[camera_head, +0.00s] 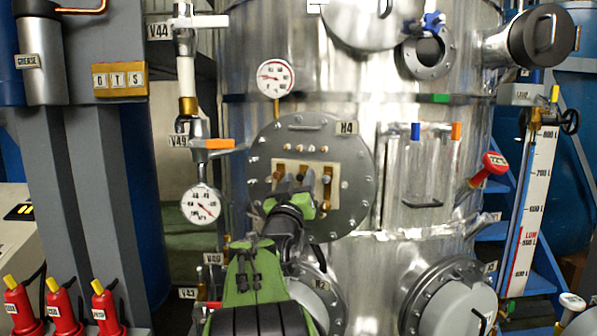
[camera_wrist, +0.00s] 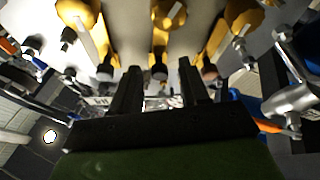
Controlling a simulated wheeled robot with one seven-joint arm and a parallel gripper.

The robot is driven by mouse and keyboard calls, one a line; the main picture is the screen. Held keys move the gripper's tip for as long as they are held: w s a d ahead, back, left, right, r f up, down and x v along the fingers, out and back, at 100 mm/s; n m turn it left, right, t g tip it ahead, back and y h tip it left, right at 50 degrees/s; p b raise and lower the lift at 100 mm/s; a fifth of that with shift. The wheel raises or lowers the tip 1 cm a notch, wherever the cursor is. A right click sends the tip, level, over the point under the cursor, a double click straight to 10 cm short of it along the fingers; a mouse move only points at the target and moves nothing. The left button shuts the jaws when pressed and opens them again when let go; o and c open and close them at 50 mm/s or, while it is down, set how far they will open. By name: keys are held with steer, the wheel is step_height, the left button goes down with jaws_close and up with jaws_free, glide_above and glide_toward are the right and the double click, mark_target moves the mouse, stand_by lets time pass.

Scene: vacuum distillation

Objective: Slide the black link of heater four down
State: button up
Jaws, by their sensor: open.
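Heater four is the round grey flange (camera_head: 356,170) labelled H4 on the silver tank. A pale plate (camera_head: 342,180) on it carries brass links, with the right one (camera_head: 326,186) visible beside my gripper (camera_head: 297,196). My arm hides part of the plate. In the wrist view, my gripper (camera_wrist: 160,82) is open, its two dark fingers apart. The middle brass link (camera_wrist: 161,45) has a dark end lying between or just beyond the fingertips. Other brass links hang to left and right, also with dark ends. Which one is the black link I cannot tell for sure.
A pressure gauge (camera_head: 276,78) sits above the flange, another (camera_head: 201,205) to its left. Valve V49 with an orange handle (camera_head: 219,144) is close on the left. A handle frame (camera_head: 423,203) stands out on the right. Other round flanges (camera_head: 450,305) lie below.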

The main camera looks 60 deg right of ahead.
steer(key=shift+d+r, duration=0.1)
steer(key=shift+d, duration=0.1)
steer(key=shift+a, duration=0.1)
jaws_close()
step_height(320, 180, down, 3)
steer(key=b, duration=0.4)
steer(key=shift+w, duration=0.1)
jaws_free()
